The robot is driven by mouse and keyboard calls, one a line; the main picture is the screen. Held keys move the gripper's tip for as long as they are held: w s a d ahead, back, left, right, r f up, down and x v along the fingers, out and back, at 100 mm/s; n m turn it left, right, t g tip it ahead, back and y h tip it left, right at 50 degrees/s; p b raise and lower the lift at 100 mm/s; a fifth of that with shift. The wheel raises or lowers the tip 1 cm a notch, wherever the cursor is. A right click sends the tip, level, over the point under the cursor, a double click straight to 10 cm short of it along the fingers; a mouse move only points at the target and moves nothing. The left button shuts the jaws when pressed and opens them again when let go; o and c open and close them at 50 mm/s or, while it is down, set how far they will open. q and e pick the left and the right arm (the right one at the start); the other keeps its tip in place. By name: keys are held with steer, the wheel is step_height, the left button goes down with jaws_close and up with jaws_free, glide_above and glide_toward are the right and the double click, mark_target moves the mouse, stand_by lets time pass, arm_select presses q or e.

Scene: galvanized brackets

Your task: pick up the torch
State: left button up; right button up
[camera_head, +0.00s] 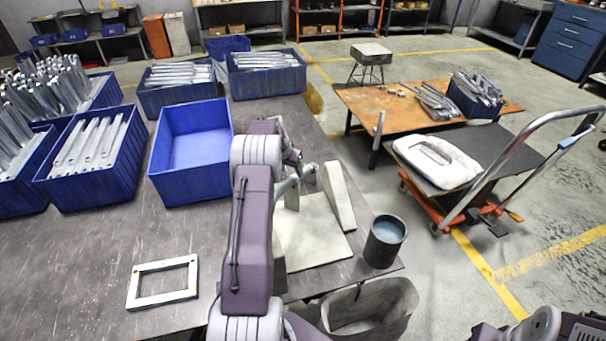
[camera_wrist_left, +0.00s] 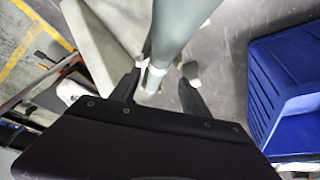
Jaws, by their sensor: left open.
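The torch appears to be the grey-green tube (camera_head: 284,187) beside the upright grey plate of a stand on the workbench; my left arm hides part of it in the head view. In the left wrist view the tube (camera_wrist_left: 176,32) runs from the top down to a narrower, paler end between the fingertips. My left gripper (camera_wrist_left: 158,88) is open, with one dark finger on each side of that end. I cannot tell whether either finger touches it. In the head view the left gripper (camera_head: 297,168) is small and partly hidden at the stand. My right gripper is out of view.
An empty blue bin (camera_head: 191,191) stands left of my left arm. Blue bins of metal brackets (camera_head: 89,190) stand further left and behind. A rectangular metal frame (camera_head: 163,303) lies at the front. A dark cup of bluish liquid (camera_head: 384,243) stands at the bench's right edge.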

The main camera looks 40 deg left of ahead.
mark_target(295, 175)
arm_select(q)
steer(key=x, duration=0.2)
steer(key=shift+w+d+f, duration=0.2)
steer(key=shift+w+f, duration=0.05)
steer(key=shift+f, duration=0.05)
steer(key=shift+a+f, duration=0.25)
steer(key=shift+f, duration=0.1)
steer(key=x, duration=0.2)
steer(key=p+x, duration=0.1)
steer(key=x, duration=0.1)
steer(key=shift+w+d, duration=0.1)
steer(key=shift+d, duration=0.15)
steer(key=shift+w+a+f, duration=0.1)
steer(key=shift+w+f, duration=0.05)
steer(key=shift+f, duration=0.25)
steer(key=shift+r, duration=0.1)
steer(key=shift+c, duration=1.2)
jaws_close()
